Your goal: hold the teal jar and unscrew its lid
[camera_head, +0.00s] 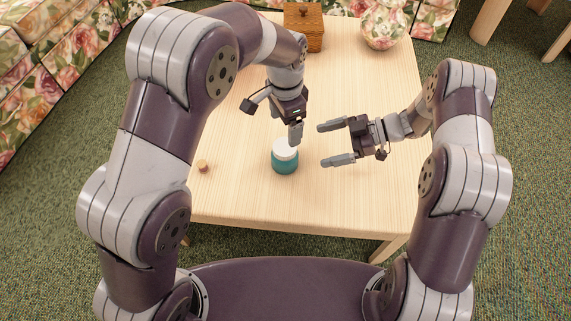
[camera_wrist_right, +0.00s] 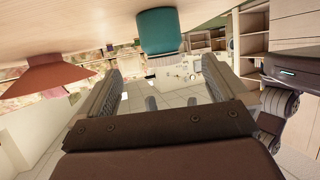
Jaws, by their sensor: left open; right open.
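The teal jar (camera_head: 285,164) stands upright on the light wooden table, with its white lid (camera_head: 285,147) on top. In the right wrist view the jar (camera_wrist_right: 156,30) appears upside down, beyond the fingertips. My left gripper (camera_head: 295,134) is over the jar, pointing down, with its fingers close to the lid; whether they touch it I cannot tell. My right gripper (camera_head: 328,144) is open and empty, to the right of the jar, with its fingers pointing left toward it. In its wrist view the two fingers (camera_wrist_right: 160,85) are wide apart with nothing between them.
A small cork-like piece (camera_head: 202,165) lies on the table (camera_head: 240,195) left of the jar. A wooden box (camera_head: 303,27) and a floral vase (camera_head: 384,26) stand at the far edge. The table front and right side are clear. Floral sofas are behind.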

